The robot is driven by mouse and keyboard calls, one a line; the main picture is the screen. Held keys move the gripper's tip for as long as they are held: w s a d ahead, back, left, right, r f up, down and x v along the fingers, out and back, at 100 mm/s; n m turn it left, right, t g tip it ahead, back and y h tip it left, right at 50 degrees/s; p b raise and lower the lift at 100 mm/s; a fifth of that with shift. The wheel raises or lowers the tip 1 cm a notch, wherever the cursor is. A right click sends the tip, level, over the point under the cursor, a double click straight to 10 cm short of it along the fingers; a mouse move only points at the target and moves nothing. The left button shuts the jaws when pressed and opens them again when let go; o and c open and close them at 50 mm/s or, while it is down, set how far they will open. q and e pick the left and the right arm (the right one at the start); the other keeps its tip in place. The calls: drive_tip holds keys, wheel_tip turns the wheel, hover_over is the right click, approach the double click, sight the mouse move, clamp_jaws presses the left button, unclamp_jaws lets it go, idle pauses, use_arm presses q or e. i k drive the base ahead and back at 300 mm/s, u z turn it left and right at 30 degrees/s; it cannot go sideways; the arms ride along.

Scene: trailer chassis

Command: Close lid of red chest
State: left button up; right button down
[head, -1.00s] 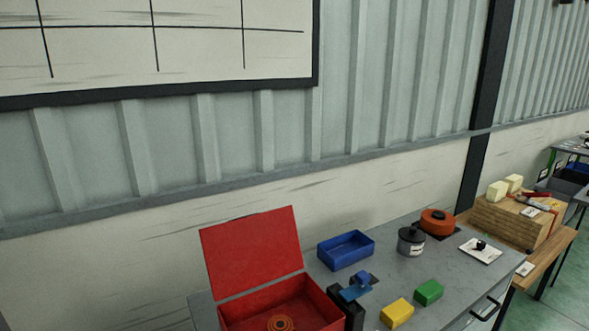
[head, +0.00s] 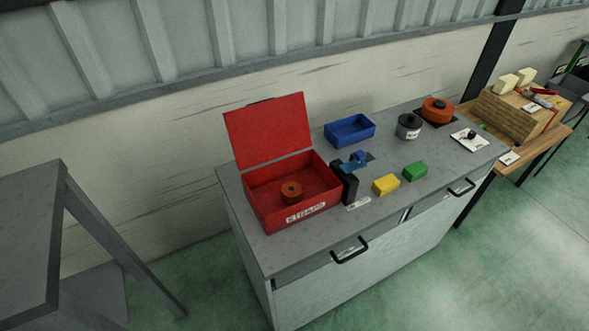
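The red chest (head: 262,220) stands on the left part of a grey workbench in the head view, with a white label on its front. Its lid (head: 268,134) is open and stands up, tilted slightly back toward the wall. Neither of my grippers shows in the head view.
A black and blue device (head: 350,178) stands close against the chest's right side. Yellow (head: 385,185) and green (head: 414,171) blocks, a blue bin (head: 349,131), a grey can (head: 409,126) and an orange round object (head: 437,110) share the bench (head: 310,247). A grey table (head: 28,235) is at left.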

sight(263, 131)
drive_tip(key=z, duration=0.55)
drive_tip(key=i, duration=0.85)
drive_tip(key=u, duration=2.2)
